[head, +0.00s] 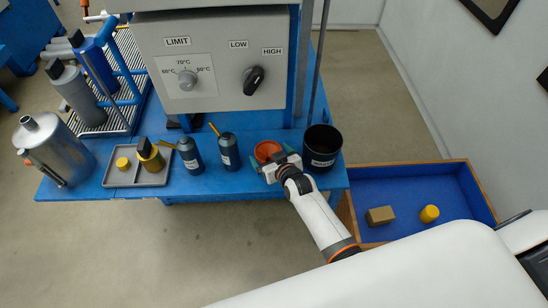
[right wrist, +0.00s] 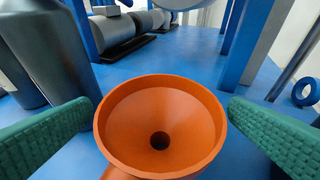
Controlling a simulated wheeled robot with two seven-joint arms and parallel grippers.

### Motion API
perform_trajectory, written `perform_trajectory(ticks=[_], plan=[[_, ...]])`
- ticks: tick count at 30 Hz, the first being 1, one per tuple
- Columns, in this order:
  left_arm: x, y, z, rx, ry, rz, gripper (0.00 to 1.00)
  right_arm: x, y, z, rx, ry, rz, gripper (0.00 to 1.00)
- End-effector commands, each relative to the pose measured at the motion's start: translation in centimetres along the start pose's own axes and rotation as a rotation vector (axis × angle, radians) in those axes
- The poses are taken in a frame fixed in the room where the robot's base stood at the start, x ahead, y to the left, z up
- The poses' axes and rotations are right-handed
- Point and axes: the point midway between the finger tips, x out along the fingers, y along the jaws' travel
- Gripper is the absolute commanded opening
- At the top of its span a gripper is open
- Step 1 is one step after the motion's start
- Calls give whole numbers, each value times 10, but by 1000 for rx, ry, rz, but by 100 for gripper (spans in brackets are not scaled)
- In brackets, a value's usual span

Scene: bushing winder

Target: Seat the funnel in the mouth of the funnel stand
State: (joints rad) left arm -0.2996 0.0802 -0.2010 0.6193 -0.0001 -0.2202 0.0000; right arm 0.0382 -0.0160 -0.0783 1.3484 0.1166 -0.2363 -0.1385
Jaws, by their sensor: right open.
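The orange funnel (head: 267,150) is at the front right of the blue bench. The right wrist view looks down into its wide bowl (right wrist: 160,105), with a dark hole at the bottom. My right gripper (head: 283,165) is open at the funnel's near side. In the right wrist view its green pads (right wrist: 160,132) stand either side of the bowl, with a gap on each side. What lies under the funnel is hidden, and I cannot make out a funnel stand. My left gripper is not in view.
A black bin (head: 322,148) stands close right of my right gripper. Dark bottles (head: 228,152) stand left of the funnel, beside a grey tray (head: 120,178). The control box (head: 215,60) rises behind. A blue-floored crate (head: 450,190) holds a block and a yellow cylinder.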

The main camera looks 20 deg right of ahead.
Motion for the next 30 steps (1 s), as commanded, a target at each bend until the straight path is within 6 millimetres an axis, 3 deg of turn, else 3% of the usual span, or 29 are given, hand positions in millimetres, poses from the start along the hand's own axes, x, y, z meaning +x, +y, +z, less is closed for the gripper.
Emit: perform_trajectory(ticks=[5, 12, 18, 30], plan=[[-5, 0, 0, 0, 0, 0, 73, -23, 0, -1, 0, 3, 0, 99], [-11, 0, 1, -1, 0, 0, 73, -75, 0, -1, -1, 2, 0, 99], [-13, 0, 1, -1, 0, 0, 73, -107, 0, -1, -1, 2, 0, 99], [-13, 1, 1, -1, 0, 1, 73, -119, 0, 0, -1, 0, 0, 99]])
